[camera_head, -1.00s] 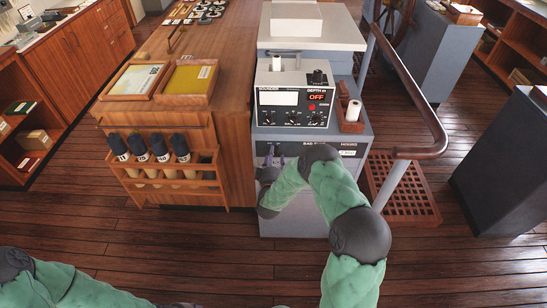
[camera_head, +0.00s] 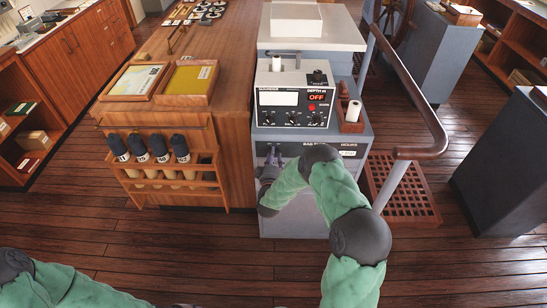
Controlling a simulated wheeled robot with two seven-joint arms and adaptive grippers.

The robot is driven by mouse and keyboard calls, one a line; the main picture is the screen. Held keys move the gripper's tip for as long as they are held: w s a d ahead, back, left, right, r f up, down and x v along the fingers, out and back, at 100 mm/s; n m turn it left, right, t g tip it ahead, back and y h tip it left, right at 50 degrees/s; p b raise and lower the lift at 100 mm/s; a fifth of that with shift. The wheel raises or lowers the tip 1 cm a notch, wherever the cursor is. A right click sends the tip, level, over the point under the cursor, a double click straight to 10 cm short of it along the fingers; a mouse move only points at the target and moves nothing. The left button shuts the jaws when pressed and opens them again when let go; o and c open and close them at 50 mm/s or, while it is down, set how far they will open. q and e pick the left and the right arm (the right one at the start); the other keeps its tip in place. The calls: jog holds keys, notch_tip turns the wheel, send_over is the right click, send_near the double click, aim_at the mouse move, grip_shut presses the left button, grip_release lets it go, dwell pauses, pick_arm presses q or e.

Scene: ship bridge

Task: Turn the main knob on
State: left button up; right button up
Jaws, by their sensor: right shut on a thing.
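The grey console cabinet (camera_head: 335,185) stands in the centre, with a dark strip along the top of its front face. My right gripper (camera_head: 272,155) is at the left end of that strip, shut on what seems to be the main knob. The fingers hide the knob, so its angle cannot be told. On top of the cabinet, the sounder unit (camera_head: 294,99) has a red OFF display (camera_head: 317,97), a pale screen and several small black knobs.
A wooden chart counter (camera_head: 225,100) with a rack of dark-capped tubes (camera_head: 165,165) stands close on the left. A handrail (camera_head: 415,110) and a wooden grating (camera_head: 412,200) are on the right. The plank floor in front is clear.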

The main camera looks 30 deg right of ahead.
jog(key=m+y+b, duration=0.1)
jog(key=m+b, duration=0.6)
jog(key=m, duration=0.4)
dwell(0.3)
dwell(0.5)
jog(key=o, duration=1.2)
jog(key=shift+c, duration=0.2)
jog(key=shift+s, duration=0.1)
jog(key=v, duration=1.1)
jog(key=shift+s+a, duration=0.3)
